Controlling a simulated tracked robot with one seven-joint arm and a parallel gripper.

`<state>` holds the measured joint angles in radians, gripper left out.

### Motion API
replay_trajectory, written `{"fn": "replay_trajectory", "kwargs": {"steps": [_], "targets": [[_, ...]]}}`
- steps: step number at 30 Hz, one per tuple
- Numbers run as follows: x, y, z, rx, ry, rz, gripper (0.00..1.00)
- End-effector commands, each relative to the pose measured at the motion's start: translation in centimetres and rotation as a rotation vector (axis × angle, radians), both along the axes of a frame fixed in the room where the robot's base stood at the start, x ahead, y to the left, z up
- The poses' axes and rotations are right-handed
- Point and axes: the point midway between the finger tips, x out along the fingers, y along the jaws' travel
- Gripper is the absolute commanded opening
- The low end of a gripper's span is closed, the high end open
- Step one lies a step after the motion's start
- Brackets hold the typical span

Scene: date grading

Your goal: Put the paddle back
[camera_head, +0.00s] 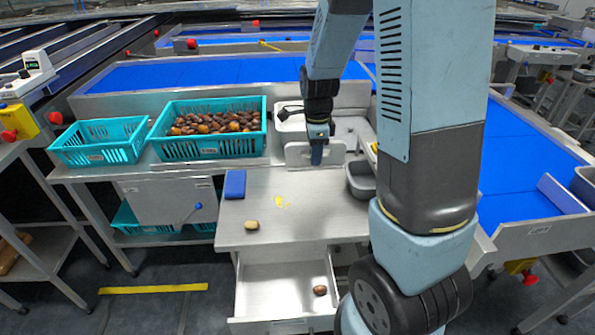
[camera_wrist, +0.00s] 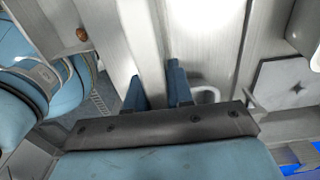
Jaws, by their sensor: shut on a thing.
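The paddle (camera_head: 299,154) appears as a pale flat plate, upright at the back of the steel bench. My gripper (camera_head: 317,154) comes down over it from above, its blue fingers against the plate. In the wrist view my gripper (camera_wrist: 156,86) is closed on the pale paddle (camera_wrist: 129,45), which runs up between the two fingers. I cannot tell whether its lower edge touches the bench. The part between the fingertips is partly hidden.
A blue block (camera_head: 235,184) and a date (camera_head: 251,225) lie on the bench (camera_head: 290,232). An open drawer (camera_head: 268,290) holds another date (camera_head: 320,290). A grey bin (camera_head: 361,180) stands right of my gripper. Two teal crates, one empty (camera_head: 100,155), one with dates (camera_head: 190,151), stand left.

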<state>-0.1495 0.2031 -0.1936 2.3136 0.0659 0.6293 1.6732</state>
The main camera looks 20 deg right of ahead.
Motion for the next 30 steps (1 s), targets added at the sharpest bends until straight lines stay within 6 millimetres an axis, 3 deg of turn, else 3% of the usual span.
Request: {"fn": "replay_trajectory", "kwargs": {"steps": [15,24,30], "targets": [[8.8,0.4,-4.0,0.000,0.001,-0.001,0.00],[12.0,0.6,-8.1,0.001,0.003,-0.001,0.00],[13.0,0.6,-9.1,0.000,0.001,-0.002,0.00]]}}
